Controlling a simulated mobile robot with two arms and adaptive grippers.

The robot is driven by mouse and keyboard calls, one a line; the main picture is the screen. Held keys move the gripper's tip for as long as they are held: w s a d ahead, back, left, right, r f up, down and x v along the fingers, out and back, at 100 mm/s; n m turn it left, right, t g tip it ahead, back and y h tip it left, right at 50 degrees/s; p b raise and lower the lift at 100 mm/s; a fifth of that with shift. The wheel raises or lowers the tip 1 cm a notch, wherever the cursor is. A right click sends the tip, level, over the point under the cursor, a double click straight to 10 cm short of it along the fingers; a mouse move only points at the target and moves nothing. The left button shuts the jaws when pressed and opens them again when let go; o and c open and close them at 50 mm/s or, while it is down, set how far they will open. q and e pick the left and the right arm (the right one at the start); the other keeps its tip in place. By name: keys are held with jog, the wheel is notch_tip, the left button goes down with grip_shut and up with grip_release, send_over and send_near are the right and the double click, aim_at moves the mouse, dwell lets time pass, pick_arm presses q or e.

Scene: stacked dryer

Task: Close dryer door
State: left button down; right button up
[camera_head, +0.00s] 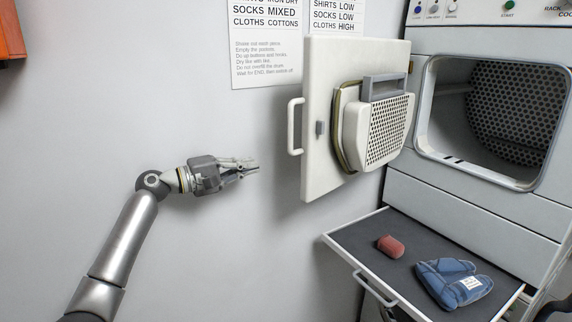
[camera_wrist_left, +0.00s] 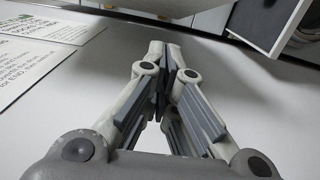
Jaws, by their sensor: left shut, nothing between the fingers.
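The dryer door (camera_head: 322,95) is white and stands wide open, swung out to the left of the dryer (camera_head: 470,205). Its inner side with a perforated cover (camera_head: 388,128) and a grey bar faces right. A white handle (camera_head: 295,126) is on the door's left edge. The round-cornered drum opening (camera_head: 440,120) is uncovered. My left gripper (camera_head: 254,168) is shut and empty, to the left of the door and a little below the handle, apart from it. Its closed fingers also show in the left wrist view (camera_wrist_left: 170,62). My right gripper is not in view.
Below the opening, a pulled-out shelf (camera_head: 395,272) holds a red item (camera_head: 391,246) and folded blue clothing (camera_head: 440,285). Instruction signs (camera_head: 262,60) hang on the wall behind. An orange box (camera_head: 10,35) is at top left. The wall area around my left arm is clear.

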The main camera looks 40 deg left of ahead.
pick_arm(q)
jog(key=w+d+p, duration=0.6)
jog(key=w+d, duration=0.1)
jog(key=shift+w+d, duration=0.4)
jog(key=shift+f, duration=0.1)
